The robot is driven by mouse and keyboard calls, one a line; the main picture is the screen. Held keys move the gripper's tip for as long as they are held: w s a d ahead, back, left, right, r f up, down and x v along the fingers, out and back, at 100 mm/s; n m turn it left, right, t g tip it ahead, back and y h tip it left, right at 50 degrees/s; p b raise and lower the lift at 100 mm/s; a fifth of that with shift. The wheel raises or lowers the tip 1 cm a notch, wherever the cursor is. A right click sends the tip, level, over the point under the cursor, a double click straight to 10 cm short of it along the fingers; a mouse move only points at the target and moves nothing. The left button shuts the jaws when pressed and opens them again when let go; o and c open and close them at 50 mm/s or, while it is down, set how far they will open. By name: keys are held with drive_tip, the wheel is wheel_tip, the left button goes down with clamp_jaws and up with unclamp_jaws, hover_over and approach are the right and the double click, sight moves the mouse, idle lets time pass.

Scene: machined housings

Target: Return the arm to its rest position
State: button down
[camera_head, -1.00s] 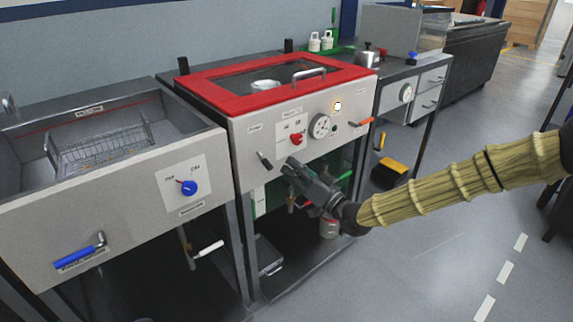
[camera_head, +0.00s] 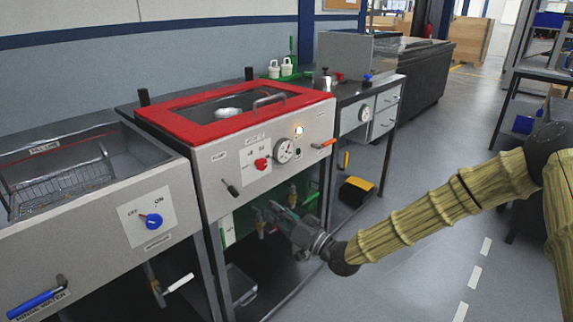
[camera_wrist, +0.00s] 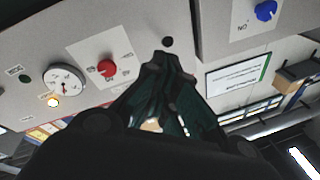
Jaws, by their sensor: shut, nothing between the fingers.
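My gripper (camera_head: 272,212) is at the end of my arm, low in front of the red-lidded machine (camera_head: 250,165). Its fingers are shut with nothing between them. In the wrist view the closed dark fingertips (camera_wrist: 160,62) point toward the grey front panel, near a dark round spot. The panel carries a red knob (camera_head: 262,164), a round gauge (camera_head: 284,150), a lit orange lamp (camera_head: 299,130) and a black lever (camera_head: 231,188). I cannot tell exactly how far the fingertips are from the panel.
A wash tank with a wire basket (camera_head: 65,182) and blue knob (camera_head: 153,221) stands at left. A bench with drawers (camera_head: 387,98) and a yellow-black box (camera_head: 357,190) are to the right. Open grey floor (camera_head: 420,240) lies right, with shelving (camera_head: 530,85) beyond.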

drive_tip(key=s+d+f+m+g+h, duration=0.1)
drive_tip(key=s+d+f+g+h, duration=0.15)
drive_tip(key=s+f, duration=0.6)
drive_tip(key=s+d+f+m+g+h, duration=0.15)
drive_tip(key=s+d+f+h, duration=0.3)
drive_tip(key=f, duration=0.75)
drive_tip(key=s+d+f+m+g+h, duration=0.1)
drive_tip(key=s+d+f+h, duration=0.1)
drive_tip(key=s+f, duration=0.65)
drive_tip(key=s+d+f+g+h, duration=0.2)
drive_tip(key=s+d+f+h, duration=0.2)
drive_tip(key=s+d+f, duration=0.4)
drive_tip(key=s+d+f+m+g+h, duration=0.2)
drive_tip(key=s+d+g+h, duration=0.2)
drive_tip(key=s+d, duration=0.95)
wheel_tip(320, 180, up, 20)
drive_tip(key=p, duration=1.9)
drive_tip(key=shift+s+p, duration=0.35)
drive_tip(key=shift+s, duration=0.05)
drive_tip(key=shift+a, duration=0.1)
